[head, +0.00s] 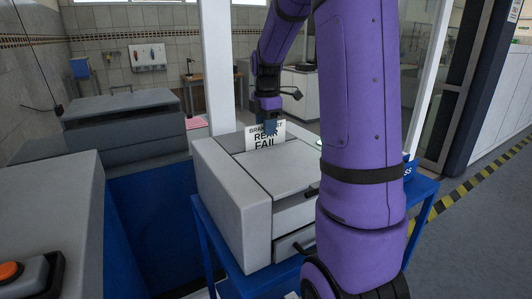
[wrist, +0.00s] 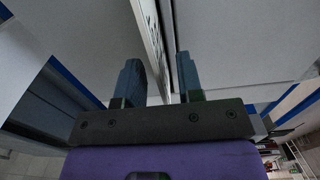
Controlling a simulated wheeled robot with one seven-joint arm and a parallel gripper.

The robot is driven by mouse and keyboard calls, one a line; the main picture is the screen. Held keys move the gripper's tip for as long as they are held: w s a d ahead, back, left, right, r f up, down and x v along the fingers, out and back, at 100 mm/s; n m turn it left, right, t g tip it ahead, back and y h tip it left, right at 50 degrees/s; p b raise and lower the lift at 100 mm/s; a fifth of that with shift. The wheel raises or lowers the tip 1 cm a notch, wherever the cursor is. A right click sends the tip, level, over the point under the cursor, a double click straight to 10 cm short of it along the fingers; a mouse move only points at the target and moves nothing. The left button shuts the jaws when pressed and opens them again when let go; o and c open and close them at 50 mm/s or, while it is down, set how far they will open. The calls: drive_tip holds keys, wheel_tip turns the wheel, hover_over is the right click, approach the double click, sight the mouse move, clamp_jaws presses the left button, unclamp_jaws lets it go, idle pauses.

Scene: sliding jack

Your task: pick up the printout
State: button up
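The printout (head: 264,142) is a white sheet reading "BRAKE TEST REAR FAIL", standing upright out of the top of a grey printer (head: 235,195). My gripper (head: 271,124) is at the sheet's upper edge, pointing down, with a finger in front of part of the text. In the wrist view my gripper (wrist: 158,62) has its two fingers apart. The printout (wrist: 152,30) shows there nearly edge-on as a thin strip running into the gap between the fingers. I see no finger closed on it.
The printer stands on a blue cart (head: 425,188). Grey machine housings (head: 120,130) are at the left, one with an orange button (head: 10,270). A white post (head: 217,70) rises behind the printer. Floor is clear at the right, by a yellow-black stripe (head: 465,190).

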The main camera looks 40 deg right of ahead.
drive_tip(key=shift+f, duration=0.75)
drive_tip(key=shift+c, duration=0.2)
clamp_jaws()
drive_tip(key=shift+r, duration=0.15)
